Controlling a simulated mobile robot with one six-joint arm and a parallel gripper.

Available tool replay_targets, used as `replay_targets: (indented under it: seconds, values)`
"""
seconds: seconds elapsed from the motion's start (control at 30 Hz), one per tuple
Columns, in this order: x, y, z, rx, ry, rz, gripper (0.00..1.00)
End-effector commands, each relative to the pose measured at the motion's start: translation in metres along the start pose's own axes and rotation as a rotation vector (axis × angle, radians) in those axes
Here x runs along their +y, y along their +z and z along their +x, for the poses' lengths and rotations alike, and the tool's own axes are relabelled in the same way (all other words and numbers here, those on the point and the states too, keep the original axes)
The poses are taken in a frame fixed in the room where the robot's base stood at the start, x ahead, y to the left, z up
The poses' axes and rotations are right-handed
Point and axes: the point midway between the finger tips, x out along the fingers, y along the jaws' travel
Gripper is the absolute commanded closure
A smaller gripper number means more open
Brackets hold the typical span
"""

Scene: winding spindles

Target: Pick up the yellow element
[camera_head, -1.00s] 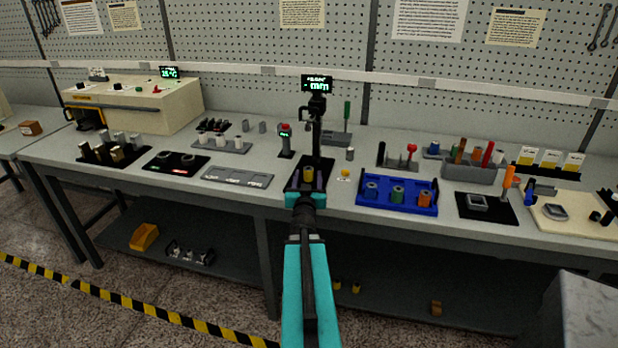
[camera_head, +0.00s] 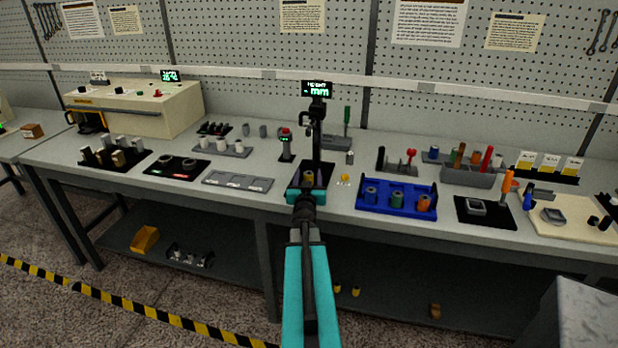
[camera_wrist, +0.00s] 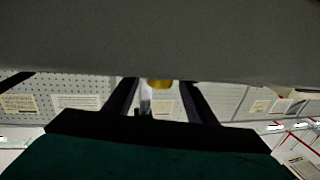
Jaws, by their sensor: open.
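The yellow element (camera_head: 309,178) is a small yellow cylinder at the base of the black height gauge (camera_head: 317,140), near the front edge of the workbench. In the wrist view its yellow end (camera_wrist: 160,84) shows between the two dark fingers, partly cut off by a broad grey surface above. My gripper (camera_wrist: 160,98) is open, with a finger on either side of the yellow piece in that view. I cannot tell whether either finger touches it. In the head view my arm hides most of the gripper (camera_head: 307,190).
A smaller yellow piece (camera_head: 345,178) lies just right of the gauge. A blue tray (camera_head: 396,208) with several spools stands further right, and a grey plate (camera_head: 238,182) lies left. The gauge's upright post stands close behind my gripper.

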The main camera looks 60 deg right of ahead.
Motion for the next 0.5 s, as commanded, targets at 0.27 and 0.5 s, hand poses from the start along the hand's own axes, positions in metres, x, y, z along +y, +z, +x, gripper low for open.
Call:
replay_targets:
  seconds: [0.27,0.5]
  values:
    - [0.0003,0.0002,0.0131,0.000,0.000,0.000,0.49]
    - [0.0004,0.0003,0.0129,0.000,0.000,0.001,0.49]
